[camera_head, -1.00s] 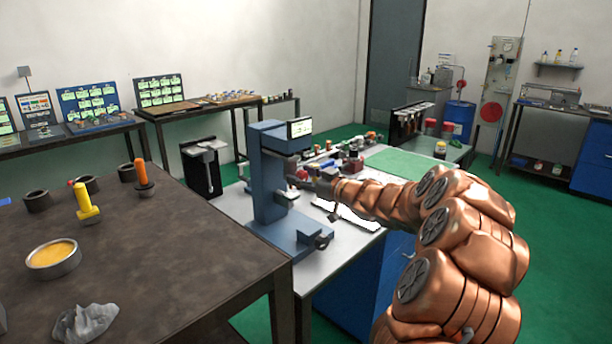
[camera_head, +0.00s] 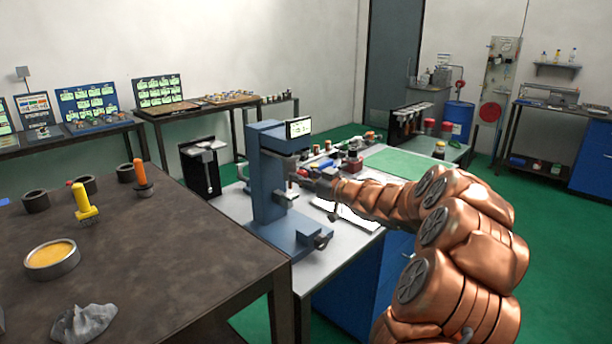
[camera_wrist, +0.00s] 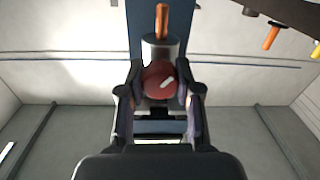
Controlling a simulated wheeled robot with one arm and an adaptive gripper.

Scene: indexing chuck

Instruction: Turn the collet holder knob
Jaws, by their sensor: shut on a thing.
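The collet holder knob (camera_wrist: 158,84) is round and red with a short white mark, seen end-on in the wrist view. The white mark is tilted, right of the knob's middle. My gripper (camera_wrist: 160,88) is shut on the knob, one finger on each side. In the head view my gripper (camera_head: 312,181) reaches in from the right to the blue upright stand (camera_head: 268,190) that bears the knob. The gripper and stand hide most of the knob there. A grey cylinder (camera_wrist: 160,50) sits behind the knob in the wrist view.
The stand is on a pale workbench (camera_head: 225,205) with several small items and a green mat (camera_head: 400,160) behind. A dark table (camera_head: 170,255) at left holds a yellow-handled tool (camera_head: 84,203), an orange-handled tool (camera_head: 140,174) and a round tin (camera_head: 50,258). Green floor (camera_head: 560,240) is clear at right.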

